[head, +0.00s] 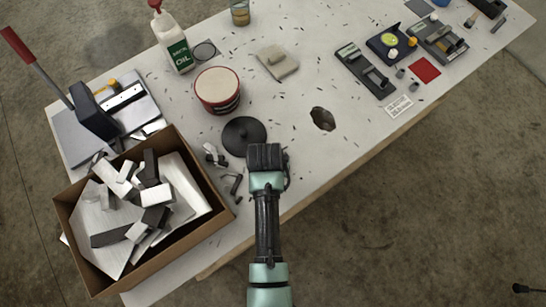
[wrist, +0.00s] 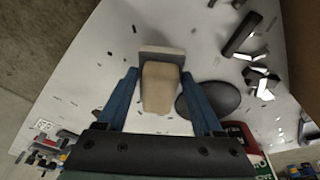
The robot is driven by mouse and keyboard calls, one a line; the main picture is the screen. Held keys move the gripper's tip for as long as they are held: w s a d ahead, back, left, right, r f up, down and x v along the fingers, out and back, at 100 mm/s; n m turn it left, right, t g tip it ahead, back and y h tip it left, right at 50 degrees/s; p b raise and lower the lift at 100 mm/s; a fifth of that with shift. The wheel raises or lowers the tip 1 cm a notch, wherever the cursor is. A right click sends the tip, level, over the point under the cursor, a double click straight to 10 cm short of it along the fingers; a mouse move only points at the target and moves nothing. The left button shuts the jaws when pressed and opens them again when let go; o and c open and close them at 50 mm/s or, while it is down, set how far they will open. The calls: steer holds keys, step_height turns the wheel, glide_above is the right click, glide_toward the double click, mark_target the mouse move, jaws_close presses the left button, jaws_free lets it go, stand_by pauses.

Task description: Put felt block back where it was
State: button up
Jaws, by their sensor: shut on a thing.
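My gripper (wrist: 159,82) is shut on the felt block (wrist: 160,88), a tan block with a grey strip along its far end. The block sits between the two blue fingers in the wrist view. In the head view my gripper (head: 266,156) is over the table's near side, just right of a black disc (head: 244,137). The fingers and held block are hidden under the wrist there. I cannot tell the block's height above the table.
A cardboard box (head: 186,243) of metal offcuts stands left. A tub (head: 217,90), oil bottle (head: 175,42) and tan block on a pad (head: 278,61) are farther back. Dark tools (head: 366,72) lie right.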

steer(key=shift+f, duration=1.25)
steer(key=shift+f, duration=0.2)
steer(key=o, duration=1.4)
steer(key=shift+o, duration=0.2)
steer(key=shift+r, duration=0.2)
